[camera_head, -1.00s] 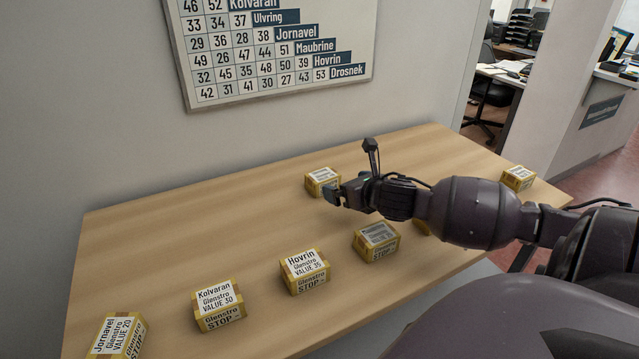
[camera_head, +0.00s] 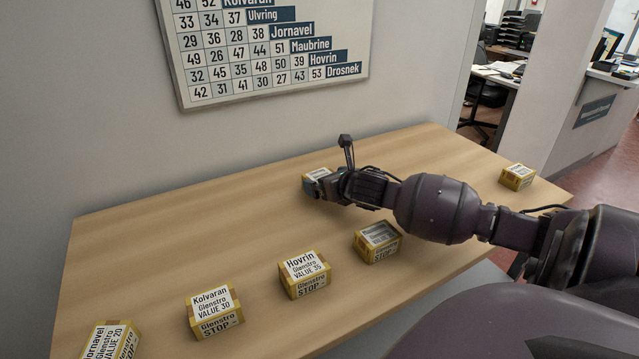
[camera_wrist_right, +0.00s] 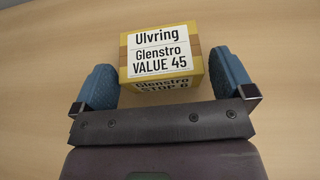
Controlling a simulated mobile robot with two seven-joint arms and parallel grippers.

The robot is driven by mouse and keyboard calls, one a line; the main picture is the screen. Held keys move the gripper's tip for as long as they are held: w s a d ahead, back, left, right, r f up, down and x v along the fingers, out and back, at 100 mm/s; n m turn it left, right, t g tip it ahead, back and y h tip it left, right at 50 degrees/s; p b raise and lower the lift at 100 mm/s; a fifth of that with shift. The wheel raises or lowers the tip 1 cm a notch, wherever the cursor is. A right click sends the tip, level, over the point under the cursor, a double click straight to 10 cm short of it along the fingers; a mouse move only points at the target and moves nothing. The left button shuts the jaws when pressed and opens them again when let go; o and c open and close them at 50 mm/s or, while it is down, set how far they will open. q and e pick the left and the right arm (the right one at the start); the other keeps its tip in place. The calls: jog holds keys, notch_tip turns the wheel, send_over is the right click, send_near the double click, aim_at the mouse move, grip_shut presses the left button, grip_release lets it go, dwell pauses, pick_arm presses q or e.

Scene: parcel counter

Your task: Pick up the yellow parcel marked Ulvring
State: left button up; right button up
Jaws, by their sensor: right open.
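The yellow parcel marked Ulvring (camera_wrist_right: 160,55) lies on the table just ahead of my right gripper in the right wrist view. Its top label reads Ulvring, Glenstro, VALUE 45. My right gripper (camera_wrist_right: 167,85) is open, with one blue finger on each side of the parcel's near end and a visible gap to each side. In the head view the Ulvring parcel (camera_head: 317,173) is at the back of the table, partly hidden by my right gripper (camera_head: 312,190). My left gripper is not in view.
Yellow parcels marked Jornavel (camera_head: 108,343), Kolvaran (camera_head: 214,311) and Hovrin (camera_head: 304,274) stand along the front. Another parcel (camera_head: 378,242) is beside my right arm, its label unreadable, and one (camera_head: 517,177) is at the far right. A number chart (camera_head: 270,55) hangs on the wall.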

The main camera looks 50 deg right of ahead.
jog(key=c, duration=0.8)
jog(key=shift+r, duration=0.15)
